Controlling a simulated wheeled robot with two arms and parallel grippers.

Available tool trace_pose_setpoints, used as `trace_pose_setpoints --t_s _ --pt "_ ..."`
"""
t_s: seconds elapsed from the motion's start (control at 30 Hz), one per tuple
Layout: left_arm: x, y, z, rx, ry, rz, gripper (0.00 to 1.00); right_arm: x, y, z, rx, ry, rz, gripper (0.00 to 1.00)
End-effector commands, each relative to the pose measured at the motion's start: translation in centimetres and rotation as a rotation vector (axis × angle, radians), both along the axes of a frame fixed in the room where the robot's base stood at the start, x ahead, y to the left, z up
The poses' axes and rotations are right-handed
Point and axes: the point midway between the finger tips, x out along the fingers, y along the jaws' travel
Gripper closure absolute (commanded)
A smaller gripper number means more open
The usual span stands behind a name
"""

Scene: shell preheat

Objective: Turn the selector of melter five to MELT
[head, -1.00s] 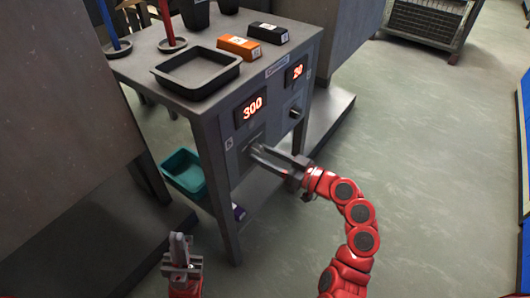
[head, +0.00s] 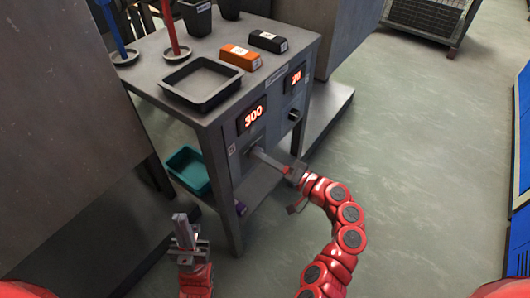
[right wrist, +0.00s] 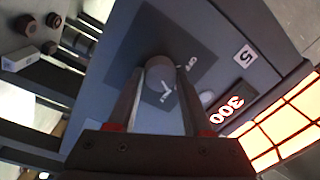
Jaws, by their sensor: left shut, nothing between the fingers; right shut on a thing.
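The selector knob (right wrist: 160,74) of melter five is a round dark knob on a dark square plate (right wrist: 190,50) in the right wrist view. A label reading 5 (right wrist: 243,55) is beside it. My right gripper (right wrist: 158,85) is shut on the knob, one finger on each side. White lettering that looks like OFF (right wrist: 192,66) is on the plate, and a white mark shows by the knob; I cannot tell its exact setting. In the head view my right gripper (head: 256,153) touches the panel below the display reading 300 (head: 254,115). My left gripper (head: 182,222) is shut and empty, low and away from the bench.
A second knob (head: 294,115) is under a display reading 20 (head: 297,76). The bench top holds a black tray (head: 184,98), an orange block (head: 240,57) and a black block (head: 268,41). A teal bin (head: 188,168) is below. The floor at right is clear.

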Motion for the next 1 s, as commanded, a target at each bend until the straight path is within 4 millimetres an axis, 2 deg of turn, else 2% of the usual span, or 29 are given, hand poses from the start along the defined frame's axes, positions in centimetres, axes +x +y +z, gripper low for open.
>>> trace_pose_setpoints --t_s 0.1,0.4,1.0 --pt "0.0 0.0 1.2 0.001 0.0 0.0 1.0 0.0 0.0 0.2 0.054 0.077 0.001 1.0" --pt "0.0 0.0 2.4 0.002 0.0 0.001 1.0 0.0 0.1 0.1 0.149 0.206 0.002 1.0" --pt "0.0 0.0 2.8 0.002 0.0 0.001 1.0 0.0 0.0 -0.1 0.186 0.257 0.0 1.0"
